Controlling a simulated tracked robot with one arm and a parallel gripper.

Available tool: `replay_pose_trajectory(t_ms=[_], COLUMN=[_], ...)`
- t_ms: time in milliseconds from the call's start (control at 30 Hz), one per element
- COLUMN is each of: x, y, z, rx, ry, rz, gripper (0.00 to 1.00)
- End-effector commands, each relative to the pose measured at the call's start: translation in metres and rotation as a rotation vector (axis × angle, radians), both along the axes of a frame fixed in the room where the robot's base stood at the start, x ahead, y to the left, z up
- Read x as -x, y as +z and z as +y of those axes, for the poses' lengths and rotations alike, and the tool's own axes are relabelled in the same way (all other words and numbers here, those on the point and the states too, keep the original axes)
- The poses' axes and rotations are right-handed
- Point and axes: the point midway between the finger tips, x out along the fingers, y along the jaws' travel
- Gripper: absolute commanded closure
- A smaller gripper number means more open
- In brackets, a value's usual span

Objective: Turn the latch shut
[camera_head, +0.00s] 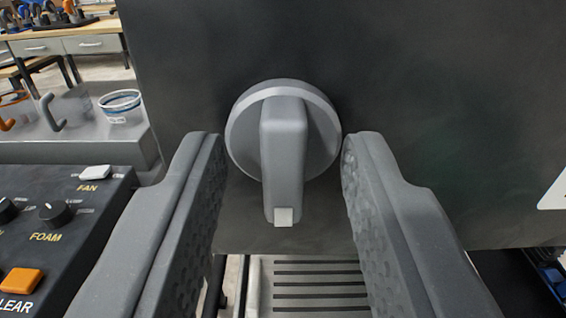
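The latch (283,150) is a grey round knob with a raised bar handle on a dark panel. Its bar points straight down and has a small white mark at the lower end. My gripper (281,150) is open, with one finger on each side of the latch. Gaps show between each finger and the bar, so the fingers do not appear to touch it. How far the fingertips reach toward the panel is hard to tell.
The dark panel (430,110) fills the middle and right. A control box (55,250) with FAN and FOAM labels and an orange button stands at lower left. A cup (121,107) sits on a grey ledge behind it. A slatted grate (315,285) lies below the panel.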

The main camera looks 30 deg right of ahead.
Motion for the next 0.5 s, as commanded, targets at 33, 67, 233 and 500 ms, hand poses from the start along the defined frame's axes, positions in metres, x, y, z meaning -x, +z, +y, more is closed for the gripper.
replay_pose_trajectory(t_ms=[33, 67, 233, 500], x=[0.0000, 0.0000, 0.0000, -0.0002], y=[0.0000, 0.0000, 0.0000, 0.0002], z=[0.0000, -0.0001, -0.0002, -0.0007], rx=[0.000, 0.000, 0.000, 0.003], ry=[0.000, 0.000, 0.000, -0.001], rz=[0.000, 0.000, 0.000, 0.001], gripper=[0.66, 0.66, 0.89, 1.00])
